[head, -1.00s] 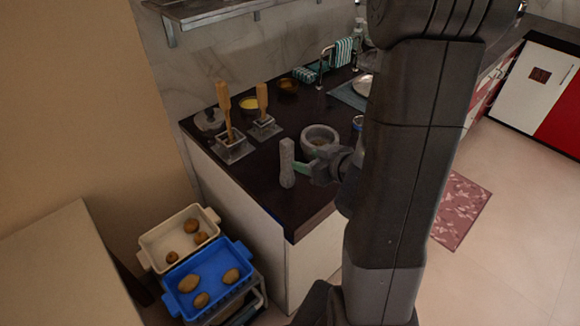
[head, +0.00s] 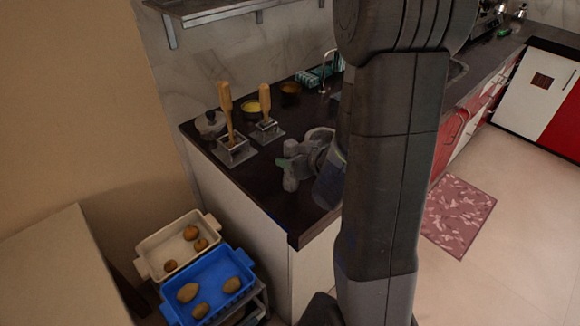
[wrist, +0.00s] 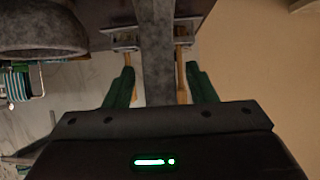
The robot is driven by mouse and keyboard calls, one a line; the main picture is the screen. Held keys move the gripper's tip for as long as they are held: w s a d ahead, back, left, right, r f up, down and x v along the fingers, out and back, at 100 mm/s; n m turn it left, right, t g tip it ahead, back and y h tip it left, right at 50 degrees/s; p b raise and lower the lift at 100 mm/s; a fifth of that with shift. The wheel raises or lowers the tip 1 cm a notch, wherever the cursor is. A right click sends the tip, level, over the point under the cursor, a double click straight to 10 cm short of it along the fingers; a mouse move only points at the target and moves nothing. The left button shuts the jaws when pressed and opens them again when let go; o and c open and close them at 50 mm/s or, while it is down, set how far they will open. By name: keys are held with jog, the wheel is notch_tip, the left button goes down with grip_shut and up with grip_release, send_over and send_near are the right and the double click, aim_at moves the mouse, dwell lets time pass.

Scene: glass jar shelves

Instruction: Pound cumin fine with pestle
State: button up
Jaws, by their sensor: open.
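The grey stone pestle (wrist: 155,50) stands between the two green finger pads of my gripper (wrist: 160,78) in the wrist view, with a gap on each side. My gripper is open around it, apart from it. In the head view, my gripper (head: 292,160) is at the counter's near end and the pestle's lower part (head: 290,182) shows below it. The grey stone mortar (wrist: 42,30) is at the upper left of the wrist view. In the head view, my gripper and arm hide most of the mortar. I cannot see the cumin.
Two wooden-handled tools (head: 226,105) stand in square metal holders on the dark counter (head: 262,185). A lidded grey pot (head: 210,124), a yellow bowl (head: 251,107) and a brown bowl (head: 290,90) are behind. A white tray (head: 153,257) and a blue tray (head: 222,312) with potatoes are below.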

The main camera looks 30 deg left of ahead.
aim_at(293, 144)
dwell(0.7)
grip_shut()
jog(key=shift+r, duration=0.2)
jog(key=shift+r+p, duration=0.85)
jog(key=shift+r, duration=0.1)
jog(key=shift+r+p, duration=2.2)
jog(key=shift+r, duration=0.2)
